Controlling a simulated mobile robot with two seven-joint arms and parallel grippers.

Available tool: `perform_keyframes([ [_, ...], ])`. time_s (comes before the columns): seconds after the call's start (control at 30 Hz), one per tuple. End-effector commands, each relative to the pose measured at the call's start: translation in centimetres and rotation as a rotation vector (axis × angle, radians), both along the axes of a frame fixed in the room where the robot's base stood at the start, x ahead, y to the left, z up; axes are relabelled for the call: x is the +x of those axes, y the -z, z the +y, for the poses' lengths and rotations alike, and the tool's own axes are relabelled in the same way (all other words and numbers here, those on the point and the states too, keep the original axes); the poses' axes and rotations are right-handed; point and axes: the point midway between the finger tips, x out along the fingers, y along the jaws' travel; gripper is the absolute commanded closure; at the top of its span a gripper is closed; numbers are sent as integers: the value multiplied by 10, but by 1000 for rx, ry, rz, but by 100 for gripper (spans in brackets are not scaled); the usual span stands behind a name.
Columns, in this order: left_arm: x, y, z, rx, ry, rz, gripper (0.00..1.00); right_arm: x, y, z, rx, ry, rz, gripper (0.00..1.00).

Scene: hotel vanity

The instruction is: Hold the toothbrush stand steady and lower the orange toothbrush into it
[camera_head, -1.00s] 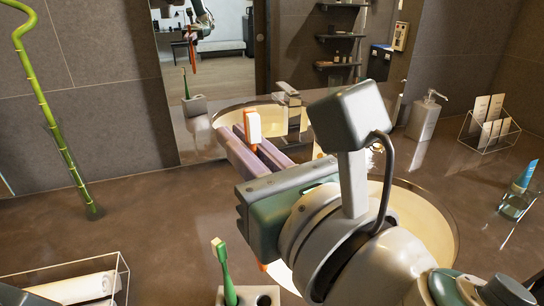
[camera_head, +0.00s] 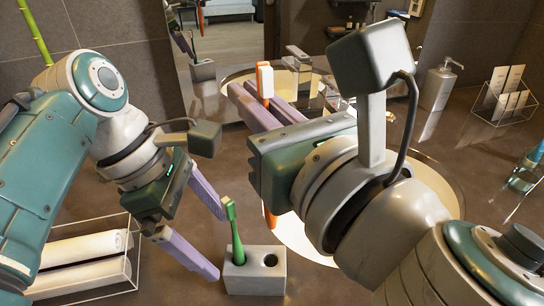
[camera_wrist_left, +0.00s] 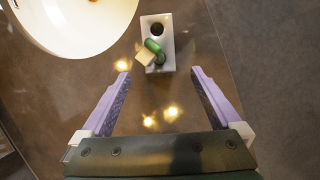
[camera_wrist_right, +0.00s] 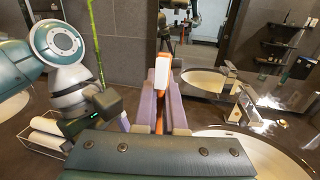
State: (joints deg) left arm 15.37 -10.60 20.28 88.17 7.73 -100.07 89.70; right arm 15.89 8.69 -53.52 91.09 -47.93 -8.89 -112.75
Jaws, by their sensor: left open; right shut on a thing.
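The grey toothbrush stand (camera_head: 254,281) sits on the counter in the head view, with a green toothbrush (camera_head: 234,228) upright in its left hole and its right hole empty. The stand (camera_wrist_left: 158,66) also shows in the left wrist view, ahead of the fingers. My left gripper (camera_head: 222,246) is open beside the stand at its left, and the stand is not between the fingertips. My right gripper (camera_head: 262,100) is shut on the orange toothbrush (camera_head: 264,80), held upright above the counter behind the stand. Its lower end shows below my gripper. The toothbrush (camera_wrist_right: 163,72) also shows in the right wrist view.
The sink basin (camera_head: 300,240) lies behind and right of the stand. A clear tray with rolled towels (camera_head: 85,250) is at the left. A soap dispenser (camera_head: 438,85), a clear card holder (camera_head: 505,98) and a mirror stand farther back.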

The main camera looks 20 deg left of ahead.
Motion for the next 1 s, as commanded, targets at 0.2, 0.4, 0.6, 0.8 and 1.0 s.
perform_keyframes([
  [0.2,4,42,-17,0,2,3,3,0,0,0,0,0,0,100],
  [0.4,7,66,-26,1,2,0,3,0,0,0,0,0,0,100],
  [0.6,9,77,-30,1,1,-1,3,0,0,0,0,0,0,100],
  [0.8,9,78,-31,3,2,-3,3,0,0,0,0,0,0,100],
  [1.0,9,78,-31,3,1,-2,13,0,0,0,0,0,0,100],
])
